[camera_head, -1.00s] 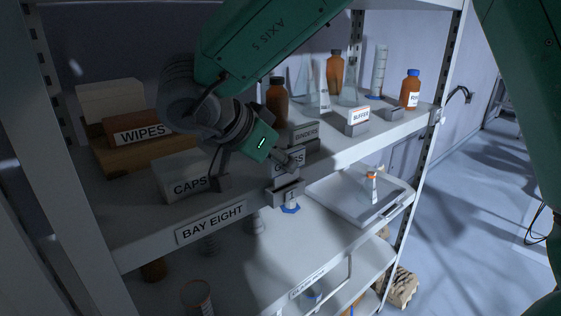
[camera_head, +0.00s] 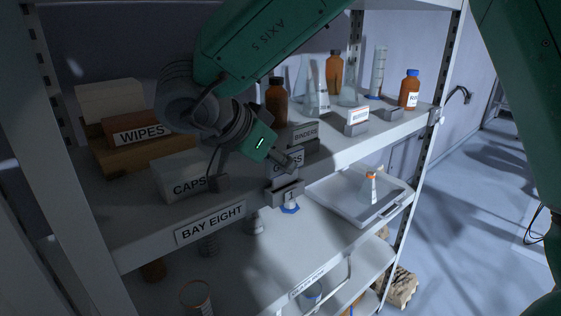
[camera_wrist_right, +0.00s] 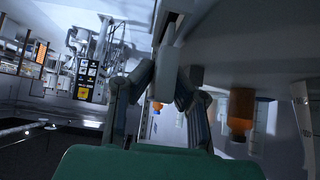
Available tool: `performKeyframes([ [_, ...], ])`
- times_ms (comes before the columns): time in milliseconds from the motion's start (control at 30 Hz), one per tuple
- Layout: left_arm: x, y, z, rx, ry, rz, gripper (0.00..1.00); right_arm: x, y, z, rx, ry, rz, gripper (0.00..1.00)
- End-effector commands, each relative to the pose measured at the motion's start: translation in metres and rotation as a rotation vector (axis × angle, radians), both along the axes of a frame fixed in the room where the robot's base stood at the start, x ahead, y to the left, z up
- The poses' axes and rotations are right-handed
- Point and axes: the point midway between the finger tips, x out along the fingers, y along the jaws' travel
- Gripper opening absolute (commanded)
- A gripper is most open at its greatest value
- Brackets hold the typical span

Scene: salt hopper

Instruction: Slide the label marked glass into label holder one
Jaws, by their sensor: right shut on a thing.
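The white label with dark lettering (camera_head: 287,156) is in front of the shelf edge in the head view. Its word is partly covered by a finger, but the ending reads like that of "glass". My right gripper (camera_head: 284,160) is shut on this label. A grey label holder (camera_head: 285,191) on the shelf edge lies just below it. I cannot tell whether the label's lower edge touches the holder. In the right wrist view the two fingers (camera_wrist_right: 163,90) converge by the pale shelf edge; the label is hard to make out there. My left gripper is not in view.
The upper shelf holds a CAPS label (camera_head: 188,184), a WIPES box (camera_head: 140,132), a binders label (camera_head: 305,132), a BUFFER label (camera_head: 357,117) and several brown bottles. A BAY EIGHT plate (camera_head: 210,222) is on the shelf edge. A white tray (camera_head: 395,207) sits on the shelf below.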

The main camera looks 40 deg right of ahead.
Motion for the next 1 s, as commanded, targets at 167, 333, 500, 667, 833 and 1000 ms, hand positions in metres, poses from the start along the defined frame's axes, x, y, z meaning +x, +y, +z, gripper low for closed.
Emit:
performKeyframes([
  [167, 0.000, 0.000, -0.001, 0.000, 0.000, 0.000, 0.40, 0.000, 0.000, -0.003, -0.001, 0.001, 0.001, 0.00],
  [333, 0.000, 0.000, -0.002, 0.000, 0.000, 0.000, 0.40, 0.000, 0.000, -0.007, -0.001, 0.001, 0.000, 0.00],
  [500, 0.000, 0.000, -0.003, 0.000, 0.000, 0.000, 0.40, 0.000, 0.000, -0.010, 0.000, 0.001, 0.000, 0.00],
  [667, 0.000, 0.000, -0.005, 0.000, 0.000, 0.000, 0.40, 0.000, 0.000, -0.014, 0.000, 0.001, 0.001, 0.00],
  [833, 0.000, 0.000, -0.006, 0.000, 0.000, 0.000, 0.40, 0.000, 0.000, -0.017, 0.000, 0.001, 0.001, 0.00],
  [1000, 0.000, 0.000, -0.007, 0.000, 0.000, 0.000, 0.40, 0.000, 0.000, -0.020, 0.000, 0.001, 0.001, 0.00],
])
